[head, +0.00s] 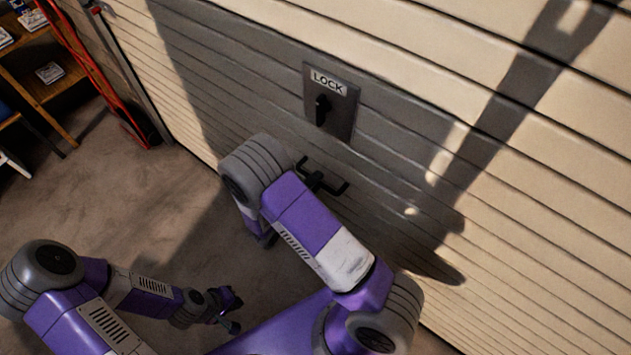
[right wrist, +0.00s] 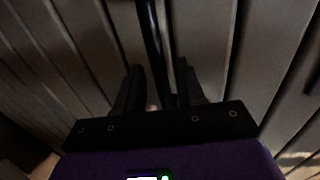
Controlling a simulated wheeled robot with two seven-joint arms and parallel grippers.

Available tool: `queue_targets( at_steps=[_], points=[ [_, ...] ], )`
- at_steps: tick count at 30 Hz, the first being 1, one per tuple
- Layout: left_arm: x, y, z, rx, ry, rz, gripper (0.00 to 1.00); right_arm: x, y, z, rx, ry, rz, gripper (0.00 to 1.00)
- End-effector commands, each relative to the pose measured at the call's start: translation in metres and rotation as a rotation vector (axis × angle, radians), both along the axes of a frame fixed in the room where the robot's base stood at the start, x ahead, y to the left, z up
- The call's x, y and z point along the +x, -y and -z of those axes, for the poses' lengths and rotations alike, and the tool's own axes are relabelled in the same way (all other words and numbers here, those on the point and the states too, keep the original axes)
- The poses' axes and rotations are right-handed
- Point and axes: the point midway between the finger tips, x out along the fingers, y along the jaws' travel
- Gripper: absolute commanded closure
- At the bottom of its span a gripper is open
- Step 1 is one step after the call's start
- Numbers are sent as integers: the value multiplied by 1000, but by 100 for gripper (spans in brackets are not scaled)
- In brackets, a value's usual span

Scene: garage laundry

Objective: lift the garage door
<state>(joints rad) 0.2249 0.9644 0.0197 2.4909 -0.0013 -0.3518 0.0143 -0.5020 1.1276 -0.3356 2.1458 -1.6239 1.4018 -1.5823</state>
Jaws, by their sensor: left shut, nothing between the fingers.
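The garage door (head: 400,150) is a slatted, cream-coloured panel, partly in shadow. A grey plate marked LOCK with a black knob (head: 322,109) is on it. Below the plate is a dark bar handle (head: 336,190), partly covered by my right arm. My right gripper is hidden behind that arm in the head view. In the right wrist view, the dark bar (right wrist: 153,45) runs between the two fingers of my right gripper (right wrist: 158,82); whether they clamp it is too dark to tell. My left gripper (head: 231,312) is shut and empty, low over the floor, away from the door.
A wooden shelf (head: 50,85) with small boxes stands at the upper left. A red frame-like object (head: 95,70) leans beside the door's left edge. The concrete floor (head: 110,190) between shelf and door is clear.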

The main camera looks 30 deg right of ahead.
Motion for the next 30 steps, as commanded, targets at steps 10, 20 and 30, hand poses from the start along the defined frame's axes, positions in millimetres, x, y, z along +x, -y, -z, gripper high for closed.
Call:
queue_targets(
  at_steps=[10, 20, 30],
  points=[
    [0, 0, 2, 0, 0, 0, 100, 4, 10, 2, 0, 1, -1, 61],
    [0, 0, 2, 0, 0, 0, 100, 4, 10, 2, 0, 1, -1, 100],
    [0, 0, 1, 0, 0, 0, 100, 4, 10, 1, 0, 1, -1, 100]
  ],
)
